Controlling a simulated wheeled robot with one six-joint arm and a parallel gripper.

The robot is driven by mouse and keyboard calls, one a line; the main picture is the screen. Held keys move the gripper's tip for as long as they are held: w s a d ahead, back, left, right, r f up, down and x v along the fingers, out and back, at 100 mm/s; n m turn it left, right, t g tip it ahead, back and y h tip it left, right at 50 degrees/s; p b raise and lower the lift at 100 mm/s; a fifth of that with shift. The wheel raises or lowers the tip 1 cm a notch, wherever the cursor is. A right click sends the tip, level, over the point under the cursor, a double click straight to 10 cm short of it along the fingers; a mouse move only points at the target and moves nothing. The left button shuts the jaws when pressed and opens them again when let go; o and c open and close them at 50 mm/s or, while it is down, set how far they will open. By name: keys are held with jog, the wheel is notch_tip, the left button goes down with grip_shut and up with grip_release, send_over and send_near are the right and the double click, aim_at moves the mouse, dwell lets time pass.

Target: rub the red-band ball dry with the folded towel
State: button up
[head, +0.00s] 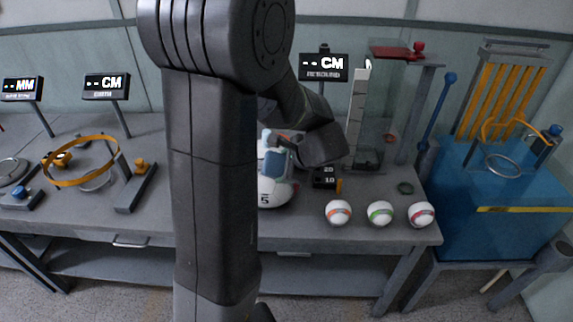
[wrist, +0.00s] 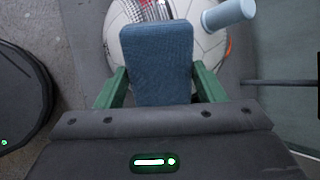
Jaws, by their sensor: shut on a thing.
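My gripper (wrist: 160,85) is shut on the folded towel (wrist: 158,52), a blue block of cloth between its green fingers. In the wrist view the towel lies in front of a large white rounded body with seam lines (wrist: 205,50); I cannot tell if they touch. In the head view this white body, marked 5 (head: 272,192), stands on the bench, partly hidden behind my arm. The red-band ball (head: 421,214) is at the right end of a row of three small balls at the bench's front edge, apart from my gripper.
An orange-band ball (head: 338,212) and a green-band ball (head: 380,213) sit left of the red-band ball. A yellow hoop (head: 79,180) stands at the left.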

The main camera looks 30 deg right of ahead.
jog(key=shift+w+d, duration=0.2)
jog(key=shift+d, duration=1.2)
jog(key=shift+s+a, duration=0.15)
jog(key=shift+a, duration=0.6)
jog(key=shift+s+a, duration=0.1)
jog(key=shift+a, duration=0.65)
jog(key=shift+w+d, duration=0.15)
jog(key=shift+d, duration=0.6)
jog(key=shift+w+d, duration=0.1)
jog(key=shift+d, duration=0.65)
jog(key=shift+s+a, duration=0.15)
jog(key=shift+a, duration=0.65)
jog(key=shift+s+a, duration=0.1)
jog(key=shift+a, duration=0.65)
jog(key=shift+r, duration=0.1)
jog(key=shift+s+d+r, duration=0.15)
jog(key=shift+s+r, duration=0.3)
jog(key=shift+r, duration=0.05)
jog(key=p+v, duration=0.2)
jog(key=v, duration=0.2)
jog(key=shift+s+r+p, duration=0.15)
jog(key=shift+s+p, duration=0.1)
jog(key=shift+p, duration=0.05)
